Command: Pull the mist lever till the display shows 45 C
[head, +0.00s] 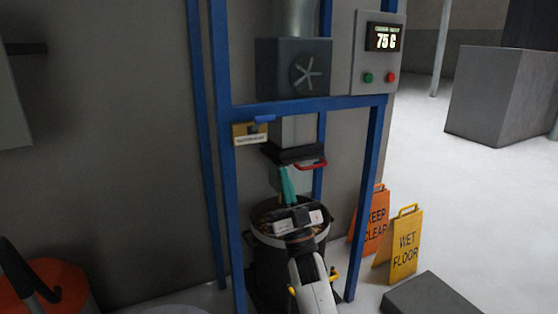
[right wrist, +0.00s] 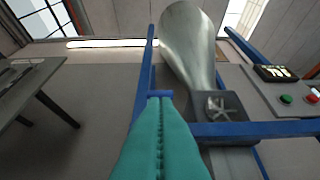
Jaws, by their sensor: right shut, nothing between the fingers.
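The display (head: 385,38) on the grey control box reads 75 with a C-like letter. A blue lever handle (head: 264,118) sticks out from a small labelled plate (head: 250,134) on the blue frame; I take it as the mist lever, but the label is too small to read. My right gripper (head: 286,170) has teal fingers, shut and empty, pointing up below and right of the lever. In the right wrist view the shut fingers (right wrist: 161,98) reach up to a blue piece at their tips; I cannot tell whether they touch it. My left gripper is not in view.
A red handle (head: 311,165) sits at the chute outlet, close to my right fingers. A dark bucket (head: 268,262) stands below my arm. Blue posts (head: 368,200) flank it. Two floor signs (head: 404,248) and a grey block (head: 430,296) stand at right. A green and a red button (head: 391,77) sit under the display.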

